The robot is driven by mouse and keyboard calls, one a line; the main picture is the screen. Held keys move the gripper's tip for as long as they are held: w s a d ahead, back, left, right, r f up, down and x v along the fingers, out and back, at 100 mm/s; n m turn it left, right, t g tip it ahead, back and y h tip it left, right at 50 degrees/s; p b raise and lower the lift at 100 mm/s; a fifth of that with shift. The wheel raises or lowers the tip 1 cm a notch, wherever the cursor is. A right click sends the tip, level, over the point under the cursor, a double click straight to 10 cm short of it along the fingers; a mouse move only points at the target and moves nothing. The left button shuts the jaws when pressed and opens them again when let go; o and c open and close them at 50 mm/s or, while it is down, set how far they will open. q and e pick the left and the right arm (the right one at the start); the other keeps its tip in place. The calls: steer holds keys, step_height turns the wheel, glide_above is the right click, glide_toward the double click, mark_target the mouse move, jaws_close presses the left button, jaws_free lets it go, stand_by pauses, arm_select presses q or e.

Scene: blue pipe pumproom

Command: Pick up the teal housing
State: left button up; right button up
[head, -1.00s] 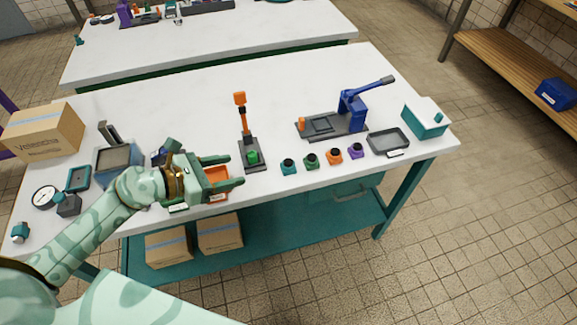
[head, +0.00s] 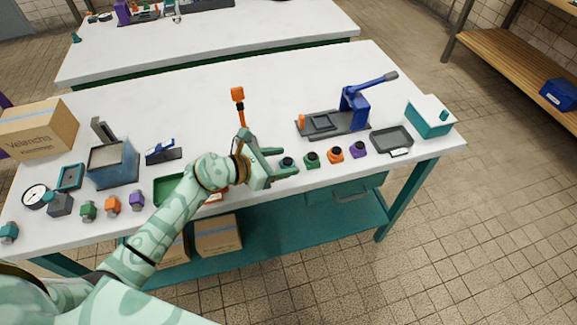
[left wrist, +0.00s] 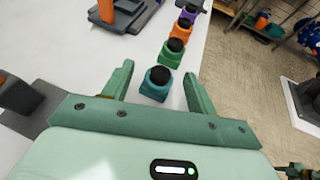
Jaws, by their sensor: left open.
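The teal housing (head: 287,164) is a small block with a round black top, at the left end of a row near the bench's front edge. My left gripper (head: 289,160) is open at it, partly covering it in the head view. In the left wrist view the teal housing (left wrist: 154,88) shows between the two spread fingers of the left gripper (left wrist: 157,70), with gaps on both sides. I cannot tell how far down the fingers reach beside it. My right gripper is in neither view.
Green (head: 311,160), orange (head: 335,155) and purple (head: 358,149) housings stand to its right. A dark tray (head: 391,140) and a blue lever press (head: 354,108) are farther right. The white benchtop's middle is clear.

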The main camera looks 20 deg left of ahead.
arm_select(q)
steer(key=shift+w+d+f, duration=0.15)
steer(key=c, duration=1.2)
steer(key=shift+o, duration=0.2)
